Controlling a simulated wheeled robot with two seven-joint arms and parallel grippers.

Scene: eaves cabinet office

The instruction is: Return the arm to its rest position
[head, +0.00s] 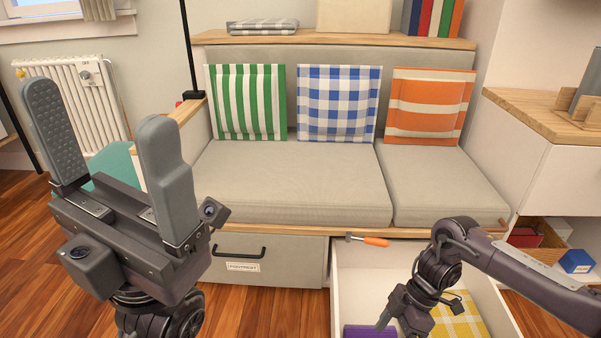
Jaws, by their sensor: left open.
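My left gripper (108,112) is large in the left foreground of the head view. Its two grey fingers point up and stand wide apart, with nothing between them. My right arm comes in from the right edge and bends down over the open drawer (345,285) under the bench. My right gripper (392,318) points down at the drawer, small and partly cut off by the lower frame edge. Whether its fingers are apart or hold something is unclear.
The drawer holds a purple roll (370,331) and a yellow checked cloth (462,318). An orange-handled tool (374,241) lies at the bench edge (300,231). A closed drawer (270,270) is to the left. A wooden-topped cabinet (535,110) stands at right.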

